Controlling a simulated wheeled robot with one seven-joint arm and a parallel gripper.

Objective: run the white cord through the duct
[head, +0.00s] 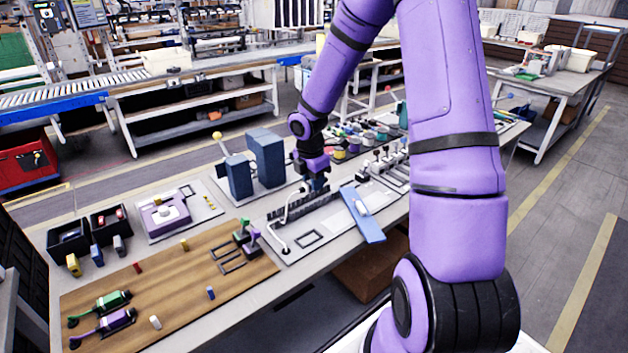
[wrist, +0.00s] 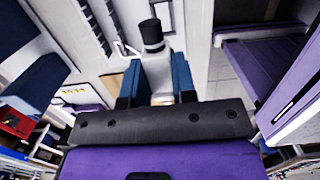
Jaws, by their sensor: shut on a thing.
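The white cord (head: 287,213) lies at the middle of the bench and curves up toward my gripper (head: 317,187). Its lower end bends near a light base plate. The dark slotted duct (head: 308,211) runs beside and below the gripper. In the wrist view my gripper (wrist: 157,85) has its blue fingers closed around a pale piece (wrist: 157,68) with a black cap, which appears to be the cord's end. A thin white part of the cord (wrist: 124,47) shows left of it. The fingers hide the exact grip in the head view, and I cannot tell whether the cord is inside the duct.
A blue board (head: 362,217) with a white piece on it leans right of the duct. Two dark blue blocks (head: 266,158) stand behind left. A wooden board (head: 170,290) with small tools fills the left front. Black bins (head: 68,240) stand farther left.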

